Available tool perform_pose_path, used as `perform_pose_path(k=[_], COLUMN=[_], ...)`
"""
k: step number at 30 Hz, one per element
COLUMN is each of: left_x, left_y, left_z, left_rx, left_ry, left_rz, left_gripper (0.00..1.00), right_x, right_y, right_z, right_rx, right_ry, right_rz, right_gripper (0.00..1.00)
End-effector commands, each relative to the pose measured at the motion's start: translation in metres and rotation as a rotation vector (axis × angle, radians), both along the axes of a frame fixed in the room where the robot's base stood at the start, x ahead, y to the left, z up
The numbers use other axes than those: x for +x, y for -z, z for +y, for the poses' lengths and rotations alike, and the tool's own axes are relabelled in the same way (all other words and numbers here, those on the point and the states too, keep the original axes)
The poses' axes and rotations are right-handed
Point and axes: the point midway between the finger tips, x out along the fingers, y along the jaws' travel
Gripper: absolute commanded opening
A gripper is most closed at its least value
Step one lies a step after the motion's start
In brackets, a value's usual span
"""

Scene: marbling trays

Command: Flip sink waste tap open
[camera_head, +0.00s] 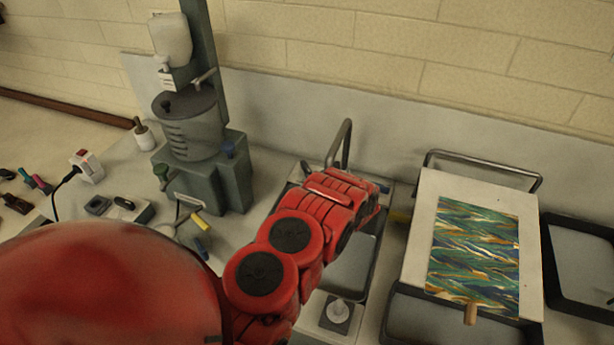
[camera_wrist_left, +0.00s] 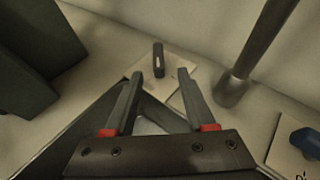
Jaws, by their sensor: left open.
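In the left wrist view a small dark upright lever (camera_wrist_left: 158,57) with a pale mark stands on a beige plate (camera_wrist_left: 178,72) behind the sink corner. It looks like the waste tap, but I cannot read a label. My left gripper (camera_wrist_left: 160,74) is open. Its fingertips line up to either side of the lever in the picture, with nothing between them; whether they reach it in depth I cannot tell. My right gripper is not in view.
A grey faucet (camera_head: 346,140) rises behind the sink; its post (camera_wrist_left: 240,75) stands right of the fingers. A blue knob (camera_wrist_left: 307,140) sits on a plate further right. A grey dispenser machine (camera_head: 190,128) stands left. A marbled sheet (camera_head: 475,255) lies on a board at right.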

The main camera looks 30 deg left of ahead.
Motion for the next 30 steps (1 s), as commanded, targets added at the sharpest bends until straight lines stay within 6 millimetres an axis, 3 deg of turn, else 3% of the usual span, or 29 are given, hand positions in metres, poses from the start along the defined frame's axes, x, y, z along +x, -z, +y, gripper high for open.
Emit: perform_pose_path(k=[2,10,18,24,30], left_x=[0.007,0.024,0.044,0.051,0.053], left_y=[0.012,0.021,0.039,0.041,0.039], left_z=[0.015,0.040,0.066,0.078,0.081], left_rx=[0.002,0.003,0.001,0.003,0.002], left_ry=[-0.006,-0.004,-0.004,-0.004,-0.002], left_rz=[-0.005,-0.004,-0.005,-0.001,-0.002], left_gripper=[0.55,0.55,0.55,0.55,0.55], right_x=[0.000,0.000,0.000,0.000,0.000], right_y=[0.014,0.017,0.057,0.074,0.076], right_z=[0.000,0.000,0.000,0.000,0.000], right_rx=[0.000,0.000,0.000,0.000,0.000], right_ry=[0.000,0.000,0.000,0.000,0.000], right_rz=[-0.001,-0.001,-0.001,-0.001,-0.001], right_gripper=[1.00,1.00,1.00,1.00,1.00])
